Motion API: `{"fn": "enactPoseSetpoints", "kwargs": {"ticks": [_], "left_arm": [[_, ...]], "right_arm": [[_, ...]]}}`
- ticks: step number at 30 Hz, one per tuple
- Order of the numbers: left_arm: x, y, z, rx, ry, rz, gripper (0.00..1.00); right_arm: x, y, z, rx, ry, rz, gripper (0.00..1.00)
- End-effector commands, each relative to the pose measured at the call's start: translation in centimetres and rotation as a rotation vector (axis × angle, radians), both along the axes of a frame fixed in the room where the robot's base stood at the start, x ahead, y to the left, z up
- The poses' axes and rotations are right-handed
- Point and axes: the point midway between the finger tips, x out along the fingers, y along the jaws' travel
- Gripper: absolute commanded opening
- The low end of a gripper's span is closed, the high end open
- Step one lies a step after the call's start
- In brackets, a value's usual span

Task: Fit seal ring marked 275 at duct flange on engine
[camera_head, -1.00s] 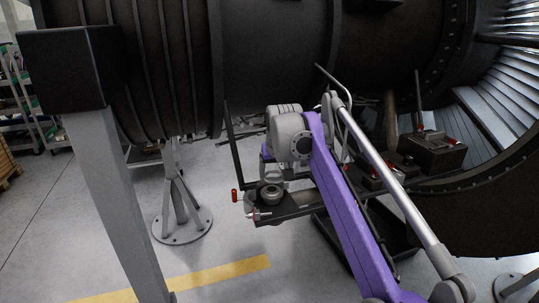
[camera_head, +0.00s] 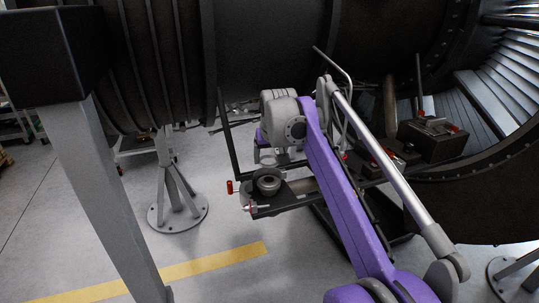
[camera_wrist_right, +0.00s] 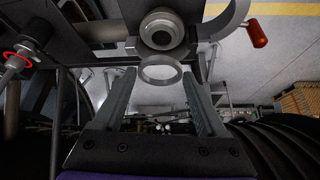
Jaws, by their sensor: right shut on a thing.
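My right gripper (camera_wrist_right: 160,74) is shut on a pale thin ring (camera_wrist_right: 160,83), held between the two fingertips in the right wrist view. No marking on the ring is legible. Just beyond the ring is a round grey fitting with a dark bore (camera_wrist_right: 162,31), on a dark bracket. The ring looks apart from it. In the head view the same round fitting (camera_head: 267,182) sits on the bracket below my right wrist, under the engine (camera_head: 270,50). My right fingers are mostly hidden there behind my wrist. My left gripper is not in view.
A red-handled lever (camera_head: 229,187) sticks out left of the bracket; it also shows in the wrist view (camera_wrist_right: 256,33). A grey tripod stand (camera_head: 176,195) is left. A dark box (camera_head: 432,139) with red parts is right. Open floor with a yellow stripe (camera_head: 215,261) lies in front.

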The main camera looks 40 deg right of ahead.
Motion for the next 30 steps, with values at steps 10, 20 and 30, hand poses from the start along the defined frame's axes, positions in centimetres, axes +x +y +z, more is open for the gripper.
{"fn": "enactPoseSetpoints", "kwargs": {"ticks": [10, 20, 30], "left_arm": [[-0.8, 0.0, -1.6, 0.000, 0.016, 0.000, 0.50], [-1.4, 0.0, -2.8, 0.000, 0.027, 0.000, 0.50], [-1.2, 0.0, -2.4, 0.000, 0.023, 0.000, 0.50]], "right_arm": [[-0.1, 0.0, -2.9, 0.001, 0.003, -0.001, 0.08], [-0.1, 0.0, -5.0, 0.000, 0.001, 0.000, 0.08], [0.1, 0.0, -4.7, 0.000, 0.000, 0.000, 0.08]]}}
